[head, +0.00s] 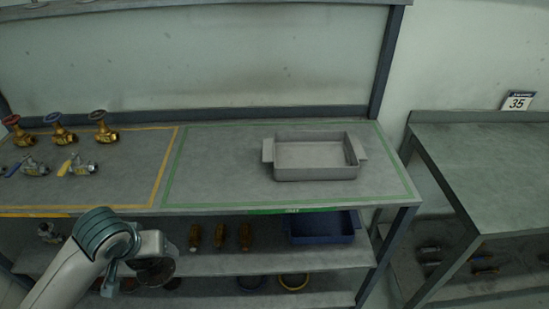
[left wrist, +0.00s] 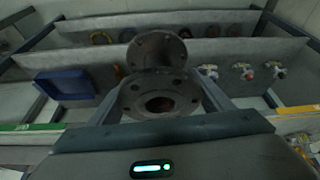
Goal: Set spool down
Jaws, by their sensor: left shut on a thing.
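The spool is a dark, rusty metal pipe piece with round bolted flanges. In the left wrist view the spool (left wrist: 160,97) sits between my fingers, one flange close to the camera and another beyond it. In the head view part of the spool (head: 156,268) shows beside my left gripper (head: 128,272), in front of the bench's lower shelves and below the top's level. My left gripper is shut on the spool; the fingertips are partly hidden in the head view. My right gripper is not in view.
The bench top has a green-outlined area with a grey tray (head: 317,172) and bare room left of it. A yellow-outlined area holds several valves (head: 57,130). Below are a blue bin (head: 322,229) and brown parts (head: 219,237). Another bench (head: 490,160) stands right, its top clear.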

